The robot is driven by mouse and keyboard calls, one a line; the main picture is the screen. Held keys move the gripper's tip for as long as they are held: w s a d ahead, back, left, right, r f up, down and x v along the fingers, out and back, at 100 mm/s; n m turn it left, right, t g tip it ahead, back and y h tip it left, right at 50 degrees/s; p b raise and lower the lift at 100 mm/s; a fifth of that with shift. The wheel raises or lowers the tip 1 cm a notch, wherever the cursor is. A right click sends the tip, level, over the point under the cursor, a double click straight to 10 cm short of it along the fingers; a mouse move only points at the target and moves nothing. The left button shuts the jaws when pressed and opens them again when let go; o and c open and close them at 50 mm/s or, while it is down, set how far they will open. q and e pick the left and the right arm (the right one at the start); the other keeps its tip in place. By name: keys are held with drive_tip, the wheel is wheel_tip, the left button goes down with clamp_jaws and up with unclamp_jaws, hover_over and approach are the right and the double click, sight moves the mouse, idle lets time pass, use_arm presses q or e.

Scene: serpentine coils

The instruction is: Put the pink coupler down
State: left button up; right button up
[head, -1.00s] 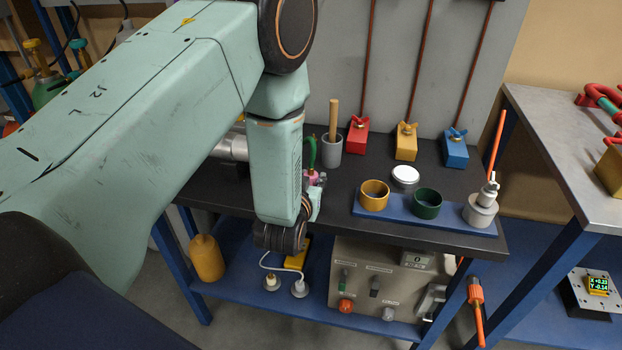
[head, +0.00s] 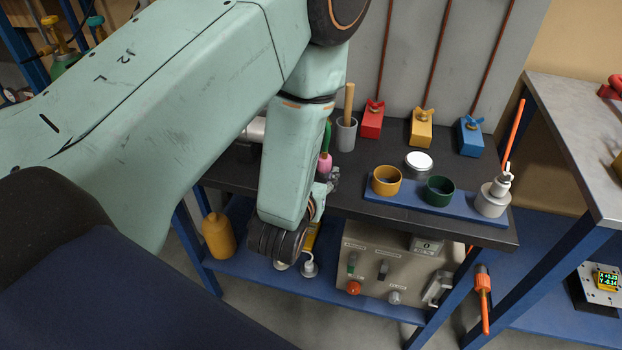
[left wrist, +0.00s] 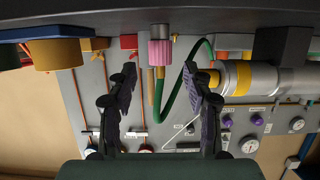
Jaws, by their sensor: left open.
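The pink coupler (head: 324,163) is on the black bench top, just behind my left gripper (head: 331,184) in the head view. In the left wrist view, which is upside down, the ribbed pink coupler (left wrist: 160,52) has its grey end toward the bench top, and it looks upright. A green hose (left wrist: 178,108) is joined to it. My left gripper's fingers (left wrist: 159,72) are open and empty, one to each side in the picture. The coupler lies beyond their tips with gaps. My right gripper is not in view.
A grey cup with a wooden stick (head: 346,134) stands behind the coupler. A blue tray (head: 410,201) with an amber ring (head: 387,181) and a green ring (head: 439,191) lies to the right. A silver cylinder (left wrist: 265,78) is close by. Bare bench lies between cup and tray.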

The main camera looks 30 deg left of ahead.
use_arm(q)
drive_tip(key=s+d+f+g+h, duration=0.1)
drive_tip(key=s+f+g, duration=0.3)
drive_tip(key=s, duration=0.6)
drive_tip(key=s+f+m+g+h, duration=0.1)
drive_tip(key=s+f+g, duration=0.4)
drive_tip(key=s, duration=0.6)
drive_tip(key=s+d+f+m+g+h, duration=0.1)
drive_tip(key=s+f+g, duration=0.4)
drive_tip(key=s+f, duration=0.3)
drive_tip(key=shift+s+d+f, duration=0.35)
drive_tip(key=shift+s, duration=0.9)
drive_tip(key=shift+f+b, duration=0.4)
drive_tip(key=shift+f, duration=0.25)
